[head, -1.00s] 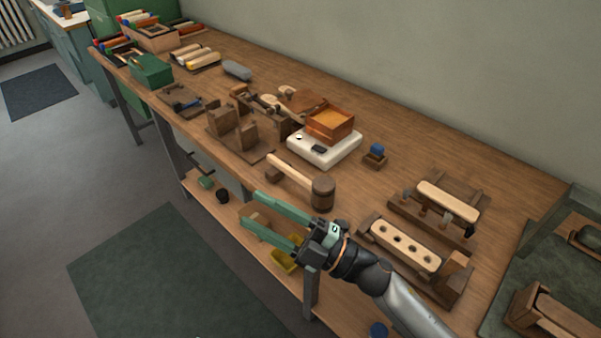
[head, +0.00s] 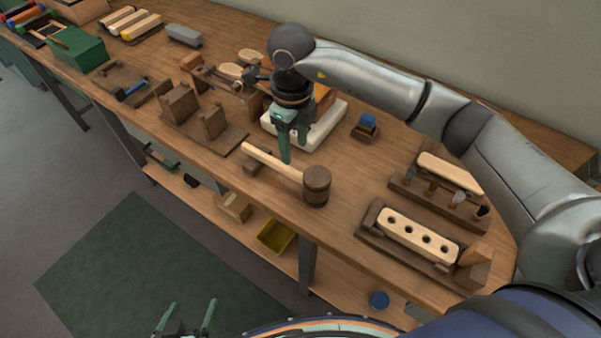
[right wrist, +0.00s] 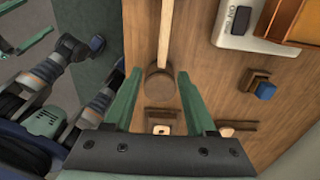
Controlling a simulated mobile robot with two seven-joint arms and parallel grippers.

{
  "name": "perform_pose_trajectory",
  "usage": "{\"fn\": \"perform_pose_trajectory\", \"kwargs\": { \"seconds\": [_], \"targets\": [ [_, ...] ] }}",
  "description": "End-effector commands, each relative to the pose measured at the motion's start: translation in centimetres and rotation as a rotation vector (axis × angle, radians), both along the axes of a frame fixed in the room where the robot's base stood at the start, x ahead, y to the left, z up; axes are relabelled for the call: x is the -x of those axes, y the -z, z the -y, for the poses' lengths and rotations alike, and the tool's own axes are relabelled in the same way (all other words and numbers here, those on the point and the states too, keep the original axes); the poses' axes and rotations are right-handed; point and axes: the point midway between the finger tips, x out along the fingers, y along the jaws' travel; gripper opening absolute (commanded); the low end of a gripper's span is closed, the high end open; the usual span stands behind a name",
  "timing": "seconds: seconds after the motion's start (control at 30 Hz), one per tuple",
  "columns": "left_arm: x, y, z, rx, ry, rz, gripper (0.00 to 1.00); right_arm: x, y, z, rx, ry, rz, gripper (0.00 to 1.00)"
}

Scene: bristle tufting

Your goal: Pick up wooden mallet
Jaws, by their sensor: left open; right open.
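The wooden mallet lies on the workbench (head: 340,235) near its front edge. My left gripper (head: 184,318) is open and empty at the bottom, off the bench.
A white scale (head: 325,130) with an orange-brown box stands just behind my right gripper. A blue-topped small block (head: 366,123) is to its right. A drilled pale block in a wooden fixture (head: 380,228) lies right of the mallet. Wooden stands (head: 212,122) are to the left.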

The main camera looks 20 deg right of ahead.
Motion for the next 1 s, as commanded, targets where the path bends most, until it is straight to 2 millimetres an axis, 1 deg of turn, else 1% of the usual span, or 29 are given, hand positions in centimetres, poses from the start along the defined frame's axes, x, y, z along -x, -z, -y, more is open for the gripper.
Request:
{"fn": "perform_pose_trajectory", "kwargs": {
  "seconds": [0.03, 0.1, 0.2, 0.3, 0.47, 0.67, 0.8, 1.0],
  "targets": [
    [0.0, -0.1, 0.0, 0.0, 0.0, -0.001, 1.0, 0.2, 1.1, 0.0, 0.0, 0.0, -0.006, 0.56],
    [0.1, -0.3, 0.0, 0.001, 0.0, -0.002, 1.0, 0.2, 2.4, 0.0, -0.001, 0.0, -0.007, 0.56],
    [0.2, -0.4, 0.0, 0.001, 0.0, -0.004, 1.0, 0.2, 4.2, 0.0, -0.002, -0.001, -0.007, 0.56],
    [0.2, -0.4, 0.0, 0.001, 0.0, -0.004, 1.0, 0.1, 5.4, 0.0, -0.004, -0.001, -0.006, 0.56],
    [0.2, -0.5, 0.0, 0.001, 0.0, -0.004, 1.0, 0.1, 6.4, 0.0, -0.005, -0.003, -0.005, 0.56],
    [0.2, -1.2, 0.1, 0.001, 0.0, -0.004, 1.0, 0.0, 9.2, 0.8, -0.005, 0.0, -0.008, 0.56],
    [0.2, -1.2, 0.1, 0.001, 0.0, -0.004, 1.0, -0.1, 10.9, 0.7, -0.006, -0.002, -0.005, 0.56],
    [0.2, -1.2, 0.1, 0.001, 0.0, -0.003, 1.0, -0.1, 11.3, 0.7, -0.007, -0.003, -0.003, 0.56]
  ]
}}
